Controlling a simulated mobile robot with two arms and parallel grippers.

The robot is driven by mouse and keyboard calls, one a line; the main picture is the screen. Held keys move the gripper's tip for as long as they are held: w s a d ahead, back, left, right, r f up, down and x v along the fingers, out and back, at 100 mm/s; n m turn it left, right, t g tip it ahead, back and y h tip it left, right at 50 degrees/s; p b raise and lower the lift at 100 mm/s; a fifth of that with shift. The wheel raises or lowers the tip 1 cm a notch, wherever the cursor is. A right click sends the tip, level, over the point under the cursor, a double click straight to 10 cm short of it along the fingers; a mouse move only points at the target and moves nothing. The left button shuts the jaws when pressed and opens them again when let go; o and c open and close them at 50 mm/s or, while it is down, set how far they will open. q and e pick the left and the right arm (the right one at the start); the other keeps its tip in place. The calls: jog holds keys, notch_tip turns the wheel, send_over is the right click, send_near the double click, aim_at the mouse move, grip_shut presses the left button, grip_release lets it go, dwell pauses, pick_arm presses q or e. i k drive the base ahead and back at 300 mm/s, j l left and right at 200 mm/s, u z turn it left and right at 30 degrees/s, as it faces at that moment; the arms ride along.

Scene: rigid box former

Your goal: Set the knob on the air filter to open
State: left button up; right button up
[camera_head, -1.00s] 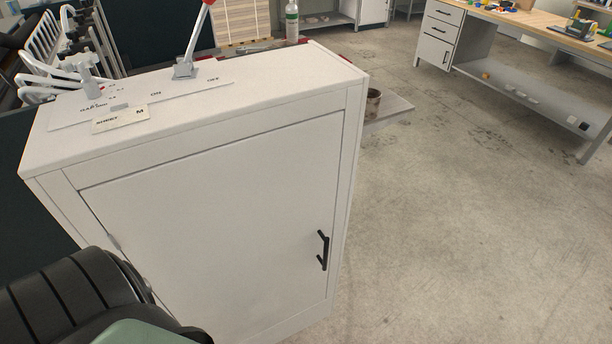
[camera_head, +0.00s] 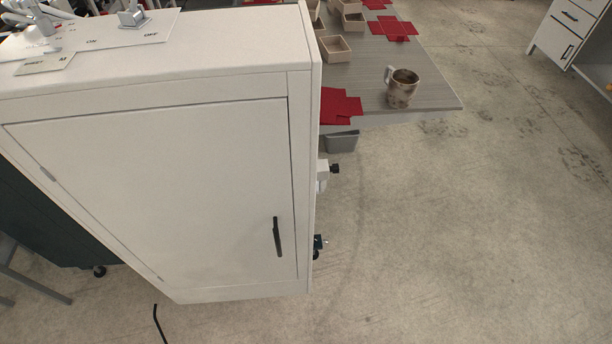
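A small white unit (camera_head: 322,176) with a dark knob (camera_head: 335,168) sticks out from the right side of the white cabinet (camera_head: 160,190). Below it is a second small dark fitting (camera_head: 319,242) with a light tip. Both are seen edge-on and small, so I cannot tell for sure which one is the air filter, nor how its knob is set. Neither of my grippers is in view.
A grey table (camera_head: 440,95) behind the cabinet's right side holds a stained mug (camera_head: 402,88), red cut sheets (camera_head: 338,106) and small beige boxes (camera_head: 335,48). A grey bin (camera_head: 342,141) is under its edge. The floor (camera_head: 450,240) to the right is open.

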aim_at(335, 167)
jog(key=l+u, duration=0.4)
jog(key=l, duration=0.4)
jog(key=l+u, duration=0.35)
jog(key=l, duration=0.45)
jog(key=k, duration=0.05)
